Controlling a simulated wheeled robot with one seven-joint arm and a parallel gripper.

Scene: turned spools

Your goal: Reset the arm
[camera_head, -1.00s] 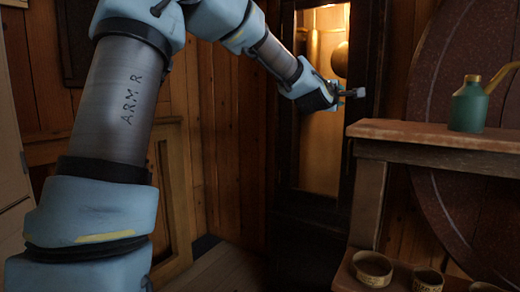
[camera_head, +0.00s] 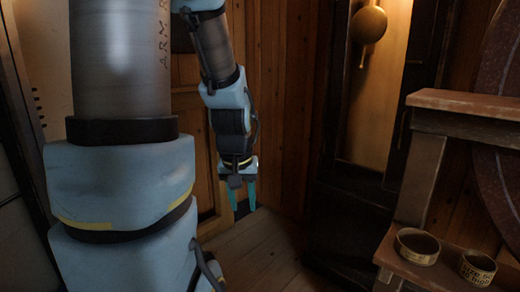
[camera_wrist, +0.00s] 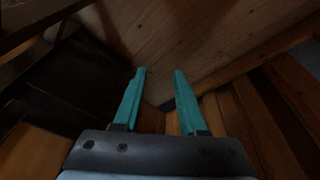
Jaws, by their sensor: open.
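My gripper (camera_head: 243,207) hangs pointing down in front of the wooden wall, near the middle of the head view. Its two teal fingers are apart. In the wrist view the gripper (camera_wrist: 160,74) also shows spread fingers with nothing between them, above wooden floor boards. My arm folds from the upper left down to the gripper and hides part of the left side.
A clock case (camera_head: 355,190) with a round brass pendulum (camera_head: 369,25) stands right of my gripper. A wooden shelf (camera_head: 465,104) is further right, with bowls (camera_head: 418,246) and (camera_head: 477,268) on its lower board. Floor (camera_head: 250,245) below my gripper is clear.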

